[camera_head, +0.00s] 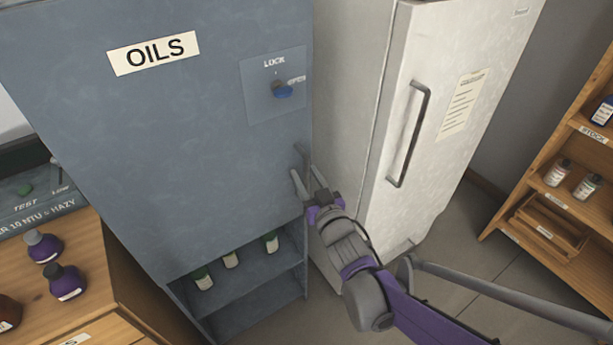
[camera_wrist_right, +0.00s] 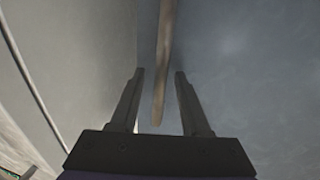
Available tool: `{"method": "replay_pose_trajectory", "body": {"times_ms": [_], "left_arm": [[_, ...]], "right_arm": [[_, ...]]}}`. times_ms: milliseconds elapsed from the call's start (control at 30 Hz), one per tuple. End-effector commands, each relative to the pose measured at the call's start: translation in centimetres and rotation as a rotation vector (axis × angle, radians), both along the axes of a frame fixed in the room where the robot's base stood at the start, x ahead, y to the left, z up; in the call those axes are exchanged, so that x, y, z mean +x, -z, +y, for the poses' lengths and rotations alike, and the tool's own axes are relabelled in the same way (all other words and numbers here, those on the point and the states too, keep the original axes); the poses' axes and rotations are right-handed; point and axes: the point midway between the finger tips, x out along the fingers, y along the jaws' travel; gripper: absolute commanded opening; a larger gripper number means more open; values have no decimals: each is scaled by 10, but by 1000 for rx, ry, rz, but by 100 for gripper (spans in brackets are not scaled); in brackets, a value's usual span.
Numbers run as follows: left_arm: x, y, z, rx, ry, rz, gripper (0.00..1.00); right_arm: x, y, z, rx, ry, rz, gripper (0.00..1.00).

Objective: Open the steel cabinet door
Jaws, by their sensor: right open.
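The blue-grey steel cabinet door (camera_head: 170,130) carries an "OILS" label (camera_head: 153,53) and looks closed over the upper part of the cabinet. My right gripper (camera_head: 303,173) is open at the door's right edge, below the lock. In the right wrist view, a narrow brownish upright bar (camera_wrist_right: 163,75), perhaps the door handle, shows between the open fingers (camera_wrist_right: 160,100). I cannot tell whether they touch it. My left gripper is out of view.
A white fridge-like cabinet (camera_head: 450,70) with a dark handle (camera_head: 409,135) stands close on the right. Open lower shelves (camera_head: 250,290) hold several bottles. A wooden counter (camera_head: 100,265) with purple bottles is at left, a wooden shelf unit (camera_head: 560,150) at right.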

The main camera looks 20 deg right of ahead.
Motion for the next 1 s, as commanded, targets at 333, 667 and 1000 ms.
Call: {"method": "replay_pose_trajectory", "body": {"times_ms": [333,667,1000], "left_arm": [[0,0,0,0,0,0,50],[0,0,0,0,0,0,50],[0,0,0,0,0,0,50]], "right_arm": [[0,0,0,0,0,0,5],[0,0,0,0,0,0,0],[0,0,0,0,0,0,0]]}}
